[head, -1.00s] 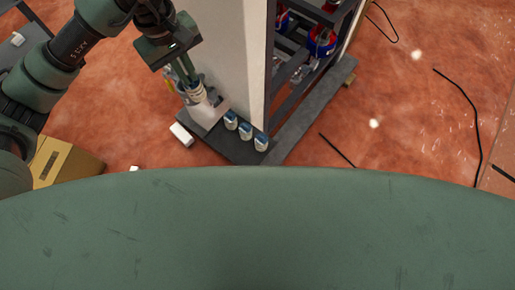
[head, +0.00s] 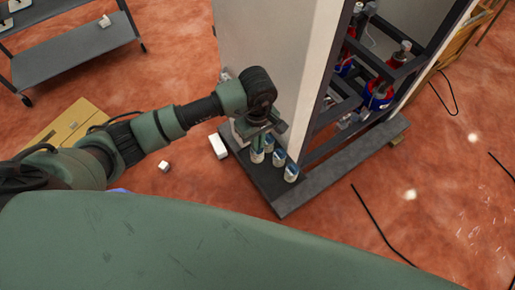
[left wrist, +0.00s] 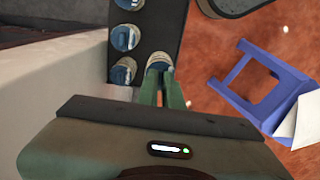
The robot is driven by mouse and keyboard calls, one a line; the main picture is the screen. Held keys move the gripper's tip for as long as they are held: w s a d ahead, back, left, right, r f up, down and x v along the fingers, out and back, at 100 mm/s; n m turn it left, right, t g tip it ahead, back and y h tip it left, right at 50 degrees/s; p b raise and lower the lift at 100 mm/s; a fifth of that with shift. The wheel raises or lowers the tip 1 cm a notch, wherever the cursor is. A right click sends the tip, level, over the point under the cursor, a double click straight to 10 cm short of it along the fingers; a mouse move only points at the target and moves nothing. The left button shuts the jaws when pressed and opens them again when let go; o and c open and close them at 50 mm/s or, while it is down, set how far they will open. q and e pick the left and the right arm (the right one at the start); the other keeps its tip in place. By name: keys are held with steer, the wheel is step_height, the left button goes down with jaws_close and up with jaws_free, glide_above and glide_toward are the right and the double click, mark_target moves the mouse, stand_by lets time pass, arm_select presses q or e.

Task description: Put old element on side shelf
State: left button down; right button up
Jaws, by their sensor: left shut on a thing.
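My left gripper (head: 262,138) is shut on an old element (head: 257,156), a small white cylinder with a blue end. The element also shows in the left wrist view (left wrist: 160,61) between the fingertips (left wrist: 163,78). It is upright over the dark side shelf (head: 262,190) at the foot of the white dispenser cabinet. Whether it touches the shelf I cannot tell. Three similar elements (head: 291,173) stand in a row on the shelf beside it. The row also shows in the left wrist view (left wrist: 124,38). My right gripper is not in view.
The tall cabinet (head: 275,60) rises behind the shelf, with its open frame at the right. A white block (head: 218,146) lies on the floor left of the shelf. A blue stool (left wrist: 262,85) stands nearby. A grey cart (head: 75,50) is at far left.

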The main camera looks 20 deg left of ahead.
arm_select(q)
steer(key=shift+f, duration=2.45)
steer(key=shift+f, duration=0.1)
steer(key=c, duration=1.6)
jaws_free()
step_height(320, 180, up, 11)
steer(key=shift+r+b, duration=0.1)
steer(key=shift+b, duration=0.4)
steer(key=shift+r, duration=0.55)
